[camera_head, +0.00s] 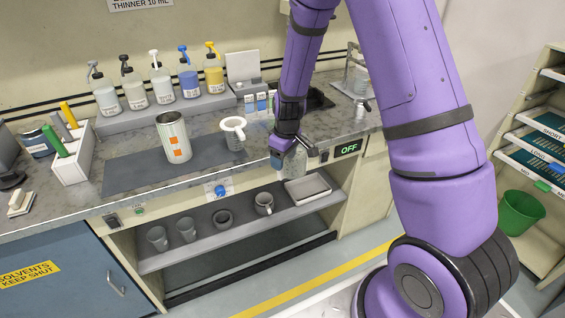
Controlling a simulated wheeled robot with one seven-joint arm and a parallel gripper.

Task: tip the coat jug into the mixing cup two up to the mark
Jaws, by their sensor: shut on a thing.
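My gripper (284,154) is at the front edge of the counter, right of centre. It is shut on a pale grey vessel (296,164), mostly hidden behind the fingers; I cannot tell whether it is the coat jug or how full it is. A clear cup with a white ring on top (235,140) stands on the counter, left of my gripper and apart from it. Several cups stand on the shelf below, among them a grey cup (158,238), another grey cup (186,230) and a handled mug (264,203). I cannot read which is mixing cup two, nor see a mark.
A metal can with orange patches (173,139) stands on the dark mat (122,172). Several pump bottles (163,84) line the back. A white holder with coloured handles (73,164) is at left. A display reading OFF (347,149) is on the counter front. A flat tray (308,188) lies below.

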